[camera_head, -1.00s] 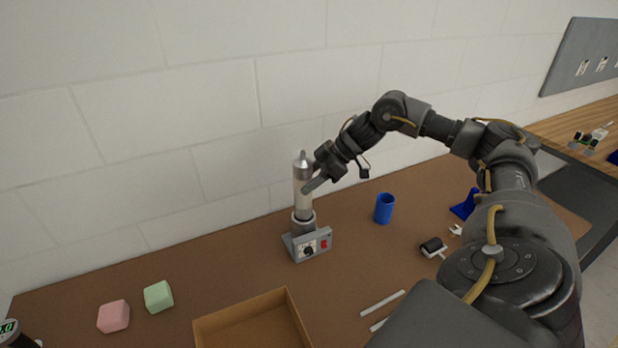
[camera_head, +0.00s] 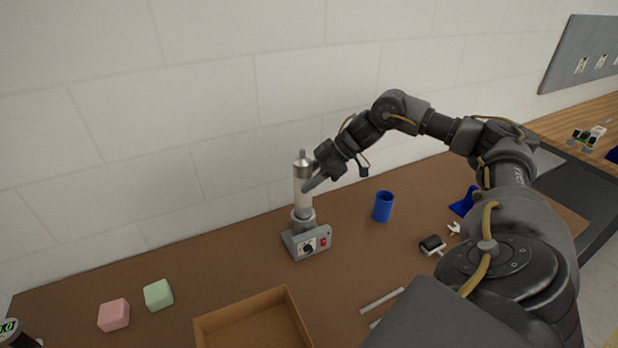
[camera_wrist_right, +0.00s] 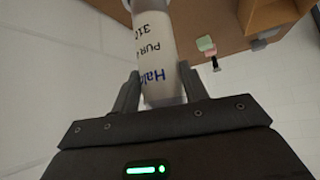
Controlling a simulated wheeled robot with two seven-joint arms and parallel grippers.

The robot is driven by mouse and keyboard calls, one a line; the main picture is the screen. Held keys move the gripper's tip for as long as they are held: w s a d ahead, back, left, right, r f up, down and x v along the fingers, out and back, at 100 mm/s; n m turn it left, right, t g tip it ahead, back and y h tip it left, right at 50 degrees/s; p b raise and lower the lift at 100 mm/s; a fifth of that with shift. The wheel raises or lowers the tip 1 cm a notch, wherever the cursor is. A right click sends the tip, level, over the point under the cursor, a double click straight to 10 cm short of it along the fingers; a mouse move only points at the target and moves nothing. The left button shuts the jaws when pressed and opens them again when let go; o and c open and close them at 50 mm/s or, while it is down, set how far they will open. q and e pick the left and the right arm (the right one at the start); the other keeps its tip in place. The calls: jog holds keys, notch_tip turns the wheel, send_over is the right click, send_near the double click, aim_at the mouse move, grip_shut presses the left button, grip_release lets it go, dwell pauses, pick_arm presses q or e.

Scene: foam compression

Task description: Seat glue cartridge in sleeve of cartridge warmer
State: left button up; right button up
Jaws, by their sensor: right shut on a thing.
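The glue cartridge (camera_head: 303,199), a pale tube with a metallic top and a nozzle, stands upright over the grey cartridge warmer (camera_head: 291,245). Its lower end meets the metal sleeve (camera_head: 303,225); I cannot tell how deep it sits inside. My right gripper (camera_head: 309,184) is shut on the cartridge from the right side, along its upper half. In the right wrist view the cartridge (camera_wrist_right: 158,60), with dark blue print, lies between the fingers (camera_wrist_right: 158,92). The warmer has a dial and a red switch on its front. My left gripper is not in view.
A blue cup (camera_head: 383,208) stands right of the warmer. An open cardboard box (camera_head: 243,304) is in front. Pink (camera_head: 113,315) and green (camera_head: 158,295) foam blocks lie at left. A black roller-like item (camera_head: 431,244) and a white rod (camera_head: 382,301) lie at right.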

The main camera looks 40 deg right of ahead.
aim_at(309, 205)
jog(key=shift+p, duration=0.5)
dwell(0.7)
jog(key=shift+f+b, duration=2.85)
jog(key=shift+f, duration=2.15)
jog(key=o, duration=1.2)
jog(key=shift+o, duration=0.5)
jog(key=b+v, duration=0.3)
jog(key=v, duration=0.6)
jog(key=shift+s+d+r, duration=0.15)
jog(key=shift+d+r, duration=0.1)
jog(key=shift+s+d+r, duration=0.25)
jog(key=shift+r, duration=0.15)
jog(key=shift+f, duration=0.1)
